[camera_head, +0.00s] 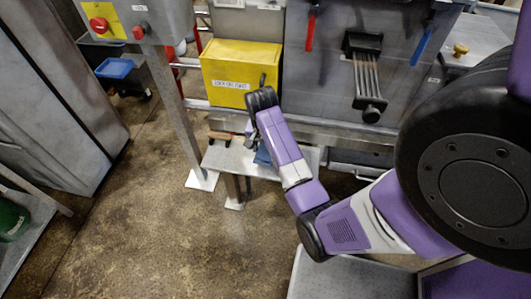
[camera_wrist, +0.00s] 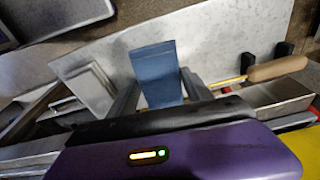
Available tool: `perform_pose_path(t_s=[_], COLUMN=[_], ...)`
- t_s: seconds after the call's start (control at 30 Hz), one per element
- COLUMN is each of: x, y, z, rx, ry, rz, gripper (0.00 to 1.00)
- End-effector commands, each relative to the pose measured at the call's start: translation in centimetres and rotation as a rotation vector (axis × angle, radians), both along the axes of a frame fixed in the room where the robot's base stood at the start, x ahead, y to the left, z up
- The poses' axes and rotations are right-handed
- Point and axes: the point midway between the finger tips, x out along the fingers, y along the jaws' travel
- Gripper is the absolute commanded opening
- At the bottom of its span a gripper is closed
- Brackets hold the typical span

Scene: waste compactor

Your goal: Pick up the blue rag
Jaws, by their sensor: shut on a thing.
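The blue rag (camera_wrist: 157,72) is a flat, folded piece in the middle of the wrist view. My gripper (camera_wrist: 158,90) has its two dark fingers on either side of the rag and is shut on it. In the head view my gripper (camera_head: 252,138) is over a small grey bench, and a bit of the blue rag (camera_head: 262,157) shows beside it. My arm hides the rest of the rag there. I cannot tell if the rag is clear of the bench surface.
The small bench (camera_head: 225,155) stands below a yellow box (camera_head: 240,78). A tool with a wooden handle (camera_wrist: 275,69) lies near the rag. A panel (camera_head: 340,60) with hanging tools rises behind. The brown floor (camera_head: 150,230) at left front is clear.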

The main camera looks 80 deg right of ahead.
Motion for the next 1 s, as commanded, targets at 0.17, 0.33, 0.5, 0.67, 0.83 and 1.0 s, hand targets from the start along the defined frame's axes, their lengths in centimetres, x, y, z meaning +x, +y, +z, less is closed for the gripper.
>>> perform_pose_path(t_s=[0.17,0.33,0.5,0.67,0.83,1.0], x=[0.2,0.1,0.0,0.0,0.0,0.1], y=[-0.1,-0.1,0.1,0.0,0.0,0.0], z=[4.6,9.9,13.4,15.4,16.5,17.0], rx=[-0.005,-0.003,0.001,0.001,0.001,0.001], ry=[-0.004,-0.004,0.001,0.000,0.000,0.000], rz=[0.003,0.002,0.002,0.001,0.001,0.002], gripper=[0.19,0.19,0.19,0.19,0.19,0.19])
